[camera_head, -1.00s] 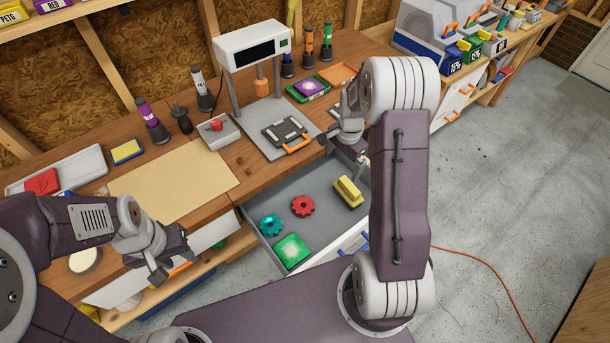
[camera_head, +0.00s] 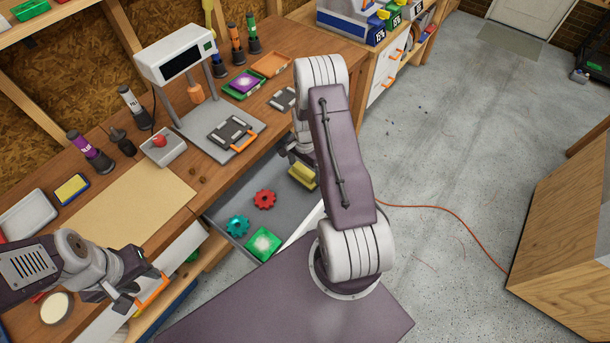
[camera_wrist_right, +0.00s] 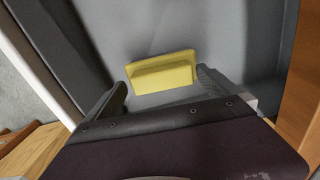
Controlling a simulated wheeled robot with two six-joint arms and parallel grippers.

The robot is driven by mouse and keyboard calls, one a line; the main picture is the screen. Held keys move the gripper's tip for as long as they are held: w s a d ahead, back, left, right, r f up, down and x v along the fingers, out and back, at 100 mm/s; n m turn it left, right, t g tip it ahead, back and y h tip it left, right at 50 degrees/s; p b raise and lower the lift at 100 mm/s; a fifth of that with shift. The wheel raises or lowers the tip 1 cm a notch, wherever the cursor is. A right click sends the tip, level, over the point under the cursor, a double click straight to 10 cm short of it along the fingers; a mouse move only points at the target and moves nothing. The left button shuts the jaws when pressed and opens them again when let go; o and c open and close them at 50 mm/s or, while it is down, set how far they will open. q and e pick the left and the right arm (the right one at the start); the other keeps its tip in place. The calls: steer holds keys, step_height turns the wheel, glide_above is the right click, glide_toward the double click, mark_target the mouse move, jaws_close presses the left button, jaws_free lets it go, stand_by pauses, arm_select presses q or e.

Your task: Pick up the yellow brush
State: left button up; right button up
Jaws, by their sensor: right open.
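The yellow brush (camera_head: 303,176) lies in the open grey drawer (camera_head: 227,205), near the drawer's right side. In the right wrist view, the yellow brush (camera_wrist_right: 163,72) lies between the finger ends of my right gripper (camera_wrist_right: 160,82). That gripper is open, with one finger on each side of the brush; I cannot tell if either touches it. In the head view, my right gripper (camera_head: 296,158) is just above the brush and partly hidden by its arm.
The drawer also holds a red gear (camera_head: 264,199), a teal gear (camera_head: 237,226) and a green square piece (camera_head: 263,244). An orange cable (camera_head: 440,209) lies on the open floor at right.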

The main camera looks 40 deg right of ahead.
mark_target(304, 170)
steer(key=shift+w+a+f, duration=0.15)
steer(key=shift+w+f, duration=0.1)
steer(key=shift+f, duration=0.4)
steer(key=c, duration=1.4)
steer(key=shift+o, duration=0.2)
step_height(304, 170, up, 10)
steer(key=shift+s+r+b, duration=0.1)
steer(key=shift+b, duration=0.25)
